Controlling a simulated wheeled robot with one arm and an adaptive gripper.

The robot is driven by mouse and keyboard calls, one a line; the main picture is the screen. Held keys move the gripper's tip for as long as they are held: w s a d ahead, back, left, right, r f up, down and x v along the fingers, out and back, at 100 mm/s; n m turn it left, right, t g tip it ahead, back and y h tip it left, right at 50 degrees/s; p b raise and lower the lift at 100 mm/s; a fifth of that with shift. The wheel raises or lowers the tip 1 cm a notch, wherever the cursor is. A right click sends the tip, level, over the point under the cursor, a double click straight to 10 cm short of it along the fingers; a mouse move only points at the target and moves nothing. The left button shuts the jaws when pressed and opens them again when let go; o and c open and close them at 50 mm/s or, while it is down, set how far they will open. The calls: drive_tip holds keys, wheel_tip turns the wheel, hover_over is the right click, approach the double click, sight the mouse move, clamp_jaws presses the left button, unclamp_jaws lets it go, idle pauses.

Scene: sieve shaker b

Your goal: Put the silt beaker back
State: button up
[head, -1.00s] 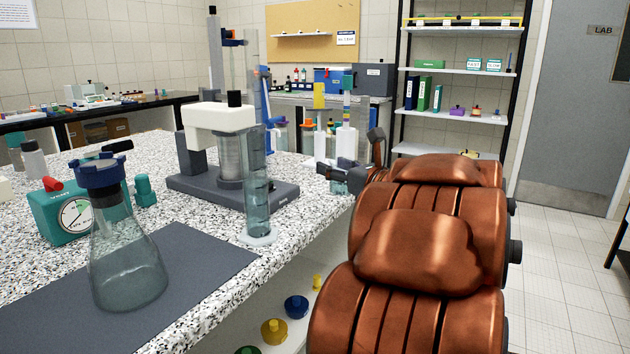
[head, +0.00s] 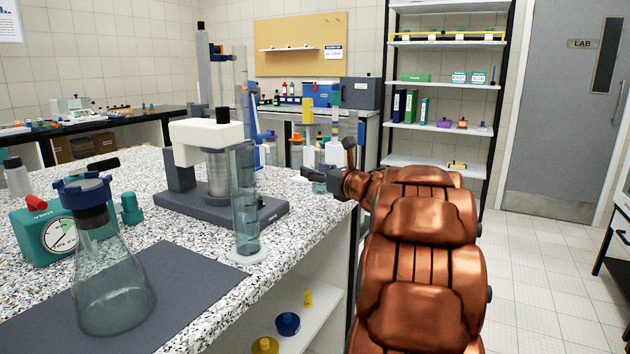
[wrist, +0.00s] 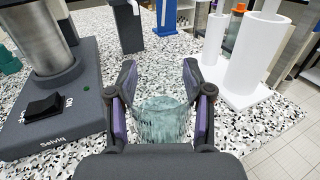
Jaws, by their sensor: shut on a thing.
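A clear glass beaker (wrist: 160,122), taken to be the silt beaker, sits between the two fingers of my gripper (wrist: 160,95) in the wrist view. The fingers are shut on its sides. Its contents are hard to make out through the glass. In the head view my gripper (head: 322,178) is over the right edge of the speckled counter (head: 300,215), and the beaker (head: 319,187) shows only partly beneath it. I cannot tell whether its base touches the counter.
The sieve shaker (head: 215,165) stands left of my gripper; its dark base (wrist: 60,120) is close in the wrist view. White cylinders (wrist: 258,50) on a white base stand ahead right. A tall glass cylinder (head: 245,205) and a conical flask (head: 110,285) stand nearer.

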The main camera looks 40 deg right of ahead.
drive_tip(key=w+d, duration=0.1)
drive_tip(key=w, duration=0.1)
drive_tip(key=w+d, duration=0.1)
drive_tip(key=shift+w+d+f, duration=0.15)
drive_tip(key=shift+d+f, duration=0.1)
drive_tip(key=shift+d, duration=0.05)
drive_tip(key=shift+f, duration=1.7)
drive_tip(key=shift+f+b, duration=0.2)
drive_tip(key=shift+b, duration=0.3)
drive_tip(key=o, duration=1.3)
drive_tip(key=shift+r+p, duration=0.25)
drive_tip(key=shift+p, duration=0.15)
drive_tip(key=s, duration=0.8)
drive_tip(key=s+a, duration=0.1)
drive_tip(key=s, duration=0.3)
drive_tip(key=shift+a, duration=0.1)
